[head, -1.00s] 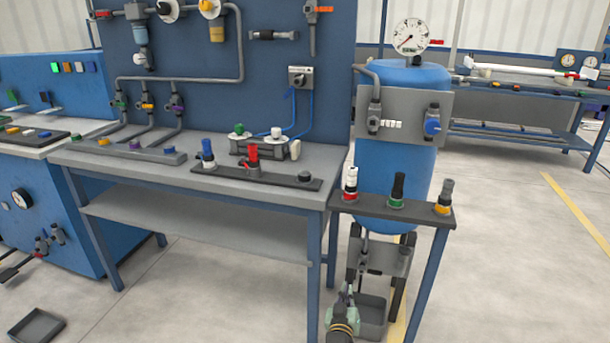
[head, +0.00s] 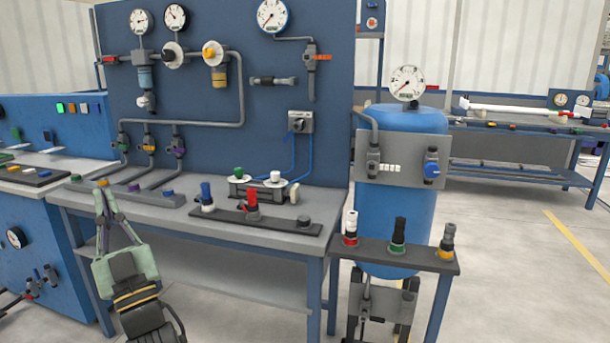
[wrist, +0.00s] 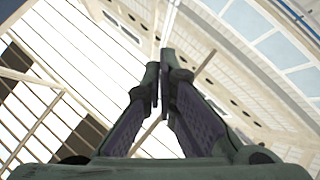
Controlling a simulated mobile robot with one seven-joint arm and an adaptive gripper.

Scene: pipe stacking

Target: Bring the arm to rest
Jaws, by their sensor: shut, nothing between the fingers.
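My gripper (head: 103,190) is in the lower left of the head view. Its fingers point up in front of the left end of the workbench. Its tips come together with nothing held between them. In the wrist view the two fingers (wrist: 163,75) nearly meet at the middle of the picture, and behind them are the ceiling beams and roof panels. My gripper appears to be apart from the bench, but the exact gap cannot be told.
The blue-legged workbench (head: 270,238) carries a dark block with blue and red fittings (head: 251,205). A narrow shelf (head: 372,249) with several pipe stacks stands at right, before the blue tank (head: 400,205). Open floor (head: 520,290) lies further right.

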